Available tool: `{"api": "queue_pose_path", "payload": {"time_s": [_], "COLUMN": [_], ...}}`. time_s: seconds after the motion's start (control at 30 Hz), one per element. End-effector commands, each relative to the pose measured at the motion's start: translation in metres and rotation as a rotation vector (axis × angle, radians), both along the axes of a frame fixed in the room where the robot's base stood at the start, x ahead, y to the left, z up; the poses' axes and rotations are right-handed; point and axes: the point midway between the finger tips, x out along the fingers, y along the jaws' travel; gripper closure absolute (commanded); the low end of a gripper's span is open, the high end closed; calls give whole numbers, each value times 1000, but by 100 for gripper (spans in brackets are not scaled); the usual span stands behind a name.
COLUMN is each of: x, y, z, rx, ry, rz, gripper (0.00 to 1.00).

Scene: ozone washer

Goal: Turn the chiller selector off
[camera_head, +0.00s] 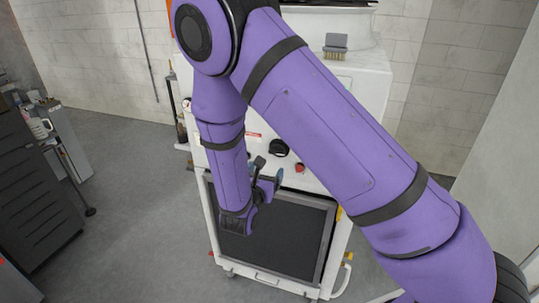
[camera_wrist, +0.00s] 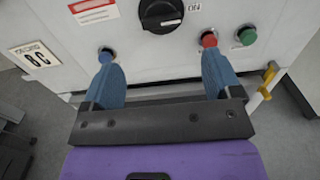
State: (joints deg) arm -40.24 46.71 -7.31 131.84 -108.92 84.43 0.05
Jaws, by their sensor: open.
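A large black rotary knob (camera_wrist: 161,14) sits on the white machine's front panel, at the top of the wrist view, with part cut off. It also shows in the head view (camera_head: 279,147). I cannot read a label naming the chiller selector. My gripper (camera_wrist: 158,62) is open and empty, its two blue fingers pointing at the panel below the knob in the wrist view. The left finger tip is by a small blue control (camera_wrist: 105,53) and partly covers it. The right finger is just below a red button (camera_wrist: 208,39). Contact cannot be told.
A green button (camera_wrist: 246,35) is right of the red one. A yellow-ended handle (camera_wrist: 268,78) juts out at the machine's right.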

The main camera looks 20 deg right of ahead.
Motion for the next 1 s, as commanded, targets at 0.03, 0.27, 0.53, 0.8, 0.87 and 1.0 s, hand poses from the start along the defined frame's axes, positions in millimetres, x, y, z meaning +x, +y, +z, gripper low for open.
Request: {"api": "queue_pose_path", "payload": {"time_s": [0.03, 0.27, 0.53, 0.8, 0.87, 1.0], "x": [5, 37, 69, 80, 80, 80], "y": [-5, -29, -52, -60, -60, -60], "z": [0, 1, 1, 1, 1, 1], "rx": [0, 0, 2, 1, 1, 1], "ry": [-1, -1, -3, 0, 0, -1], "rz": [-3, -5, -5, -4, -4, -4], "gripper": [16, 16, 16, 16, 16, 16]}}
